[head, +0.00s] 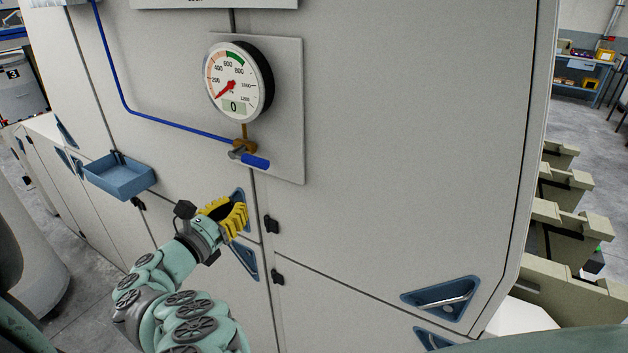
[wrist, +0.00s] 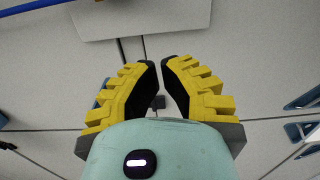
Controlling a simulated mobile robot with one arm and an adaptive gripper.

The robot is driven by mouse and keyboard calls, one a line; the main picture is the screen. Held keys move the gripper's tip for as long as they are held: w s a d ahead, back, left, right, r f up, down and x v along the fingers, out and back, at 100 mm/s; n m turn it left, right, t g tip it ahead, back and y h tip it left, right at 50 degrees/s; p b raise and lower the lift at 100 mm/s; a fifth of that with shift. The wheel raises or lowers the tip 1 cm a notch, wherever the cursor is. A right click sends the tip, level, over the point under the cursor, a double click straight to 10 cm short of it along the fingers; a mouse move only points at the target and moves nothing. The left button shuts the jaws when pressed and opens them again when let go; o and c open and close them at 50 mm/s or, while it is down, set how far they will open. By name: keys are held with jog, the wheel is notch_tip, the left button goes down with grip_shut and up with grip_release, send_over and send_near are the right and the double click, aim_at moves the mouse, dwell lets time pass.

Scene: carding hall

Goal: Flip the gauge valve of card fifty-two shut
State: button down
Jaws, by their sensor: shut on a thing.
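The round gauge (head: 239,82) sits on a light plate on the machine's front. Its red needle points low on the left and its small display reads 0. Below it is a brass gauge valve (head: 244,146) with a blue lever (head: 256,161) pointing right and slightly down. My gripper (head: 241,214) is below the valve, apart from it, in front of a blue recessed handle. In the wrist view the yellow fingers (wrist: 160,65) are drawn close together, with a narrow gap at the tips. I cannot make out what is between them. The valve is not clear in the wrist view.
A thin blue tube (head: 165,123) runs from the upper left to the valve. A blue tray (head: 121,177) juts out at left. Black latches (head: 271,224) and a recessed handle (head: 441,296) are on the doors. The panel right of the gauge is bare.

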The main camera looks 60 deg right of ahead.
jog(key=shift+s+a+f+b, duration=0.15)
jog(key=shift+a+b, duration=0.5)
jog(key=shift+a, duration=0.65)
jog(key=shift+s+a+b, duration=0.1)
jog(key=shift+a+b, duration=0.5)
jog(key=shift+a, duration=0.65)
